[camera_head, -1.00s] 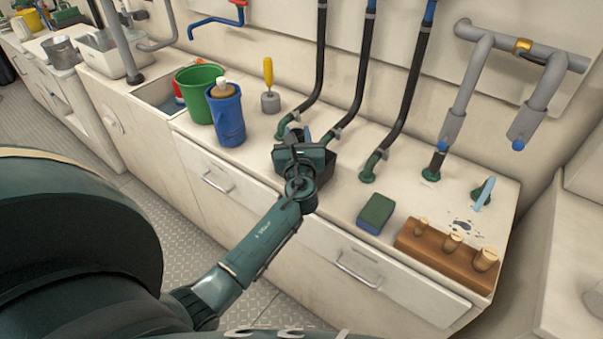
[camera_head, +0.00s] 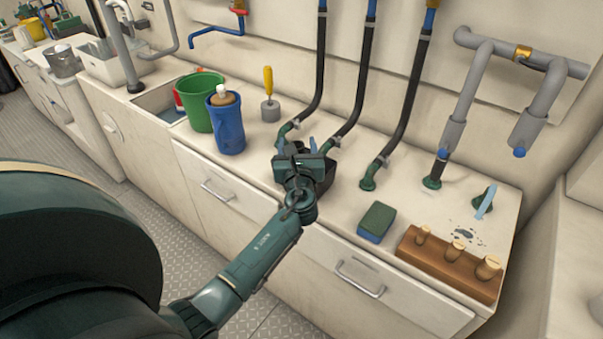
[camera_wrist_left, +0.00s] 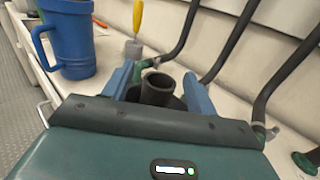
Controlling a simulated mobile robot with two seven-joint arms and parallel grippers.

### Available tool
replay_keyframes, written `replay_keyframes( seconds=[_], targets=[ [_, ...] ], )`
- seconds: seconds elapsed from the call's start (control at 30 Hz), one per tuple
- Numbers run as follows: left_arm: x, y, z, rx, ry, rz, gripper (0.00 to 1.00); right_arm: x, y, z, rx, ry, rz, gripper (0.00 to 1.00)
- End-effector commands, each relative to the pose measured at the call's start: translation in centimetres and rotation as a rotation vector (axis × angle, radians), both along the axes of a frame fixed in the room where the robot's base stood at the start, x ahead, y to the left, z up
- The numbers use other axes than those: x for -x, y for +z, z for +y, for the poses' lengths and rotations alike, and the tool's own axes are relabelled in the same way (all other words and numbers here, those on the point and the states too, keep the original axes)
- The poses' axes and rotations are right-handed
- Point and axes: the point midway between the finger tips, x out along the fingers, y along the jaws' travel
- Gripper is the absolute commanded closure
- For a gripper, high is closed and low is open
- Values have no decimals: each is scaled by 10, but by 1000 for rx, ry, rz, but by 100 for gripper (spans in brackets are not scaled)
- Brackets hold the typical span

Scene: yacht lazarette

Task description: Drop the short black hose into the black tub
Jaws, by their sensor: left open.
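The black tub (camera_head: 325,180) stands on the counter, mostly hidden under my left gripper in the head view. Part of its dark rim shows behind the hose in the left wrist view. The short black hose (camera_wrist_left: 157,88) shows its open round end between the two blue fingers of my left gripper (camera_wrist_left: 160,88), with a gap on each side. My left gripper is open, over the tub. The hose's lower end is hidden, so I cannot tell whether it rests on the tub's floor. My right gripper is not in view.
A blue jug (camera_head: 228,122) and a green bucket (camera_head: 200,100) stand left of the tub. Long black hoses (camera_head: 345,105) run down the wall to the counter behind. A green-and-blue sponge (camera_head: 376,222) and a wooden block with plugs (camera_head: 450,262) lie to the right.

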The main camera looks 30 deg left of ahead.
Motion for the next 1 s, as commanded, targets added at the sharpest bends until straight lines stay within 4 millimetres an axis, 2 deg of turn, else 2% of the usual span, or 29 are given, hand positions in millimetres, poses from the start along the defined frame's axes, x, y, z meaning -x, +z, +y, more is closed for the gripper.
replay_keyframes(
  seconds=[0.17, 0.6, 0.8, 1.0],
  targets=[
    [15, -1, -11, 0, -2, 1, 43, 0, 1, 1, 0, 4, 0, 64],
    [90, -1, -64, 3, -1, 2, 43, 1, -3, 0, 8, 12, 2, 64],
    [105, 0, -75, 1, -1, -1, 43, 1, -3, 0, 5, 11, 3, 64],
    [107, 0, -76, 0, 0, 0, 43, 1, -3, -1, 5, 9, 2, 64]
  ],
)
